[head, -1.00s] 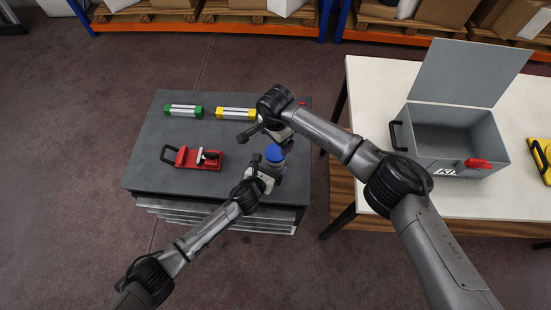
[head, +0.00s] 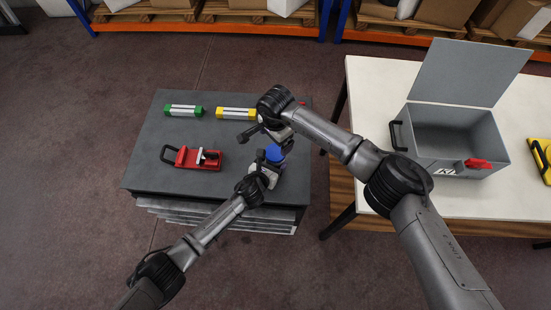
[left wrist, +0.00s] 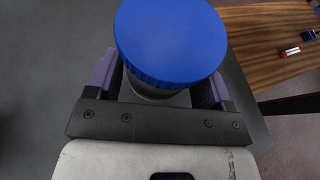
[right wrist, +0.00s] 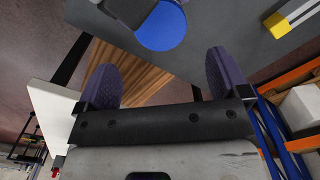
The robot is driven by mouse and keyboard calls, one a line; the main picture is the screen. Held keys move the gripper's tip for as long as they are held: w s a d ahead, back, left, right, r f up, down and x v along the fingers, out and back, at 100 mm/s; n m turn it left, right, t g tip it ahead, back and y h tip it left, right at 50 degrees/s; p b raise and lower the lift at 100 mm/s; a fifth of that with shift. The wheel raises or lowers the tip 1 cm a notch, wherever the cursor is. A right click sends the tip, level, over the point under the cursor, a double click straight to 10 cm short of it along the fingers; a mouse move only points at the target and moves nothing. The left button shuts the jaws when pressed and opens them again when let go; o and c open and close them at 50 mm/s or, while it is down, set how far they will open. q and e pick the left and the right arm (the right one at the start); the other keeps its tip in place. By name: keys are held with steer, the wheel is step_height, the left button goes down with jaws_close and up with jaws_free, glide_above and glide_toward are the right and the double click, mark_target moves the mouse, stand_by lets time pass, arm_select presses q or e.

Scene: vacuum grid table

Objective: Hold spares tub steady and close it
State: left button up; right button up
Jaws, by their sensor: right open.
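The spares tub has a round blue lid (head: 275,153) and stands near the right edge of the dark grey tabletop. In the left wrist view the lid (left wrist: 170,40) fills the top middle and hides most of the tub's darker body (left wrist: 152,95). I cannot tell whether the lid is fully seated. My left gripper (head: 269,163) has one finger on each side of the tub, below the lid; contact is unclear. My right gripper (head: 262,131) is open and empty, beyond the tub. The blue lid also shows at the top of the right wrist view (right wrist: 162,28).
A red tool with a black handle (head: 192,158), a green-ended block (head: 183,111) and a yellow-ended block (head: 236,113) lie on the grey tabletop (head: 150,140). At right, a pale table (head: 375,85) holds an open grey box (head: 450,130). A gap separates the tables.

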arm_select(q)
steer(key=c, duration=1.1)
steer(key=shift+c, duration=0.6)
arm_select(e)
steer(key=shift+w+r, duration=0.2)
steer(key=shift+r, duration=0.15)
arm_select(q)
jaws_close()
arm_select(e)
steer(key=shift+w+d+n+h, duration=0.25)
steer(key=shift+d+n+h, duration=0.45)
steer(key=shift+d+n, duration=0.3)
steer(key=shift+s+a+f+n+y, duration=0.2)
steer(key=shift+s+a+n+y, duration=0.1)
steer(key=shift+a+n, duration=0.15)
steer(key=shift+s+a+f+n+y, duration=0.15)
steer(key=shift+s+a+n+y, duration=0.15)
steer(key=shift+a+n, duration=0.1)
steer(key=shift+w+a+n, duration=0.15)
steer(key=shift+n, duration=0.3)
steer(key=shift+f, duration=0.1)
